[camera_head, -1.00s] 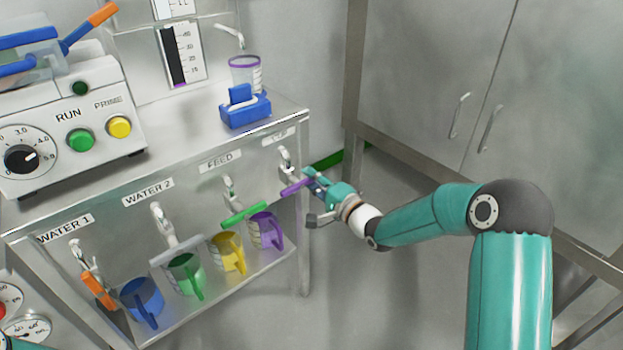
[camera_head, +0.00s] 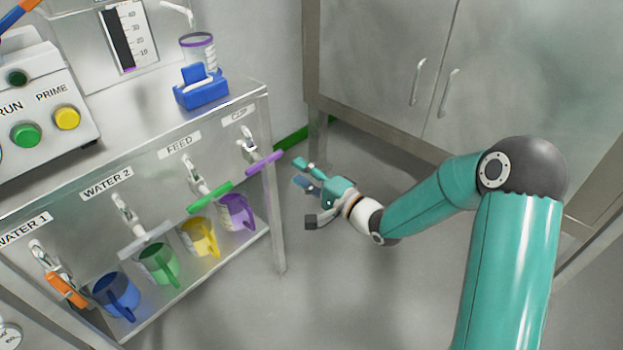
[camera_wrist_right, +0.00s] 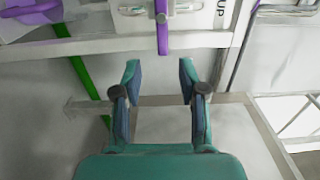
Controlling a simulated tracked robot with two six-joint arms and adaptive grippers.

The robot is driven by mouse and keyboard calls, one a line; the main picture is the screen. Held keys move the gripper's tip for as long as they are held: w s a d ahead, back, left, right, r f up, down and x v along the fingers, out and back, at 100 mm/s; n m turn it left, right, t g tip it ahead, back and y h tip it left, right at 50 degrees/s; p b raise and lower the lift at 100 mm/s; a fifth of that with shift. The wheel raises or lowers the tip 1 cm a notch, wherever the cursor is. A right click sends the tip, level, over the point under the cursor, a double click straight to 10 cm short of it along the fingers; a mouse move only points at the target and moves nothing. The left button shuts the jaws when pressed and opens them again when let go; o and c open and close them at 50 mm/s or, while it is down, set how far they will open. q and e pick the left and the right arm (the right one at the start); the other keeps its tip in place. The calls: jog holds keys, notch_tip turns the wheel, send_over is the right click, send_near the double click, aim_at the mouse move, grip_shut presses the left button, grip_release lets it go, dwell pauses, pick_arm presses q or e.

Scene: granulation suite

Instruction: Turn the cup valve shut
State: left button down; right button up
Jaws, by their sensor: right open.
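The cup valve, under the label "CUP", has a purple lever handle (camera_head: 265,162) that slants outward from the right end of the bench front. In the right wrist view the purple handle (camera_wrist_right: 162,38) hangs at the top centre, ahead of the fingertips and lined up with the gap between them. My right gripper (camera_head: 303,174) is open and empty, just right of the handle and apart from it. In the wrist view its two fingers (camera_wrist_right: 159,75) are spread with nothing between them. My left gripper is out of view.
Other valves to the left have green (camera_head: 210,197), grey (camera_head: 146,240) and orange (camera_head: 67,290) handles. A clear cup (camera_head: 198,50) sits by a blue holder (camera_head: 201,88). The floor right of the bench is clear.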

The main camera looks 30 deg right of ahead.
jog(key=v, duration=0.3)
dwell(0.5)
jog(key=s+a+f+n+g, duration=0.1)
jog(key=s+a+f+g, duration=0.3)
jog(key=a+f, duration=0.5)
jog(key=s+a+f+g, duration=0.3)
jog(key=a+f, duration=0.1)
jog(key=f, duration=0.9)
jog(key=s+a+f+n+g+h, duration=0.1)
jog(key=s+f+n+g, duration=0.45)
jog(key=s, duration=0.35)
jog(key=s+f+n+g+h, duration=0.1)
jog(key=s+f+n+g, duration=0.4)
jog(key=s, duration=0.5)
notch_tip(320, 180, up, 32)
jog(key=t+p, duration=0.1)
jog(key=p, duration=3.1)
jog(key=shift+w+r+n, duration=0.2)
jog(key=shift+w+n, duration=0.1)
jog(key=shift+n, duration=0.05)
